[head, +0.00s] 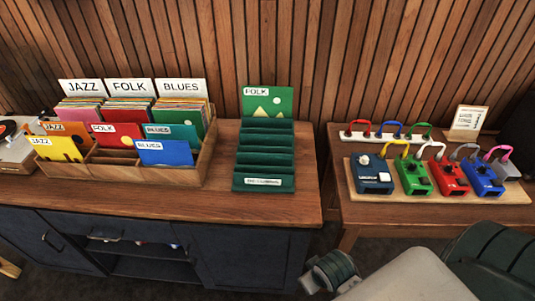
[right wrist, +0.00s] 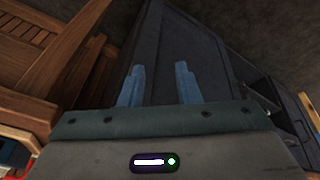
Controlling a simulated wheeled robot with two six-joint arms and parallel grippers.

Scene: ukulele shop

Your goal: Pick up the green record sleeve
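The green record sleeve (head: 283,104), labelled FOLK with a pale picture on it, stands upright in the rear slot of a dark green stepped rack (head: 264,158) on the wooden counter. Its lower part is hidden by the rack. My right gripper (head: 322,280) is low in front of the counter, well below and apart from the sleeve. In the right wrist view, its two bluish fingers (right wrist: 159,85) are apart with nothing between them. My left gripper is not in view.
Left of the rack, a wooden record bin (head: 192,176) holds several sleeves under JAZZ, FOLK and BLUES cards. On the right, a separate table (head: 395,213) carries several coloured pedals and cables. Bare counter (head: 308,190) lies right of the rack.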

